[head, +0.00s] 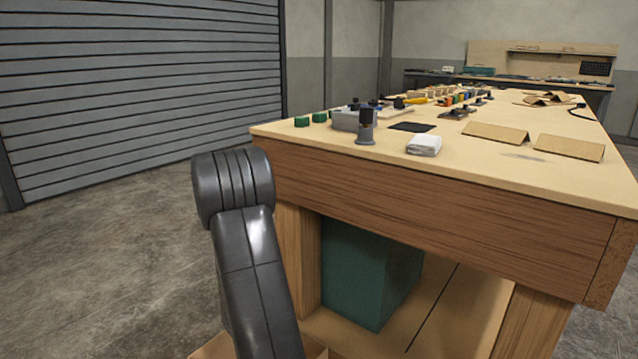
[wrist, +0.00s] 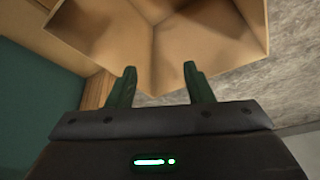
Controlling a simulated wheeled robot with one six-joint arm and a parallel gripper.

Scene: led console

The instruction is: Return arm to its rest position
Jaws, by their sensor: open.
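My gripper (wrist: 160,84) shows in the wrist view with its two dark green fingers spread apart. Nothing is between them. Beyond the fingertips is an open cardboard box (wrist: 112,28), and its inside looks empty where it shows. In the head view my dark arm rises at the lower middle, left of the workbench, with its bend near the bench's front left corner. My gripper is hidden in the head view.
The wooden workbench (head: 430,215) fills the right side, with a grey console box (head: 346,121), a white folded cloth (head: 424,145), and cardboard pieces (head: 568,147) on top. A green cabinet (head: 368,268) stands beneath. Concrete floor (head: 110,260) at left is clear.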

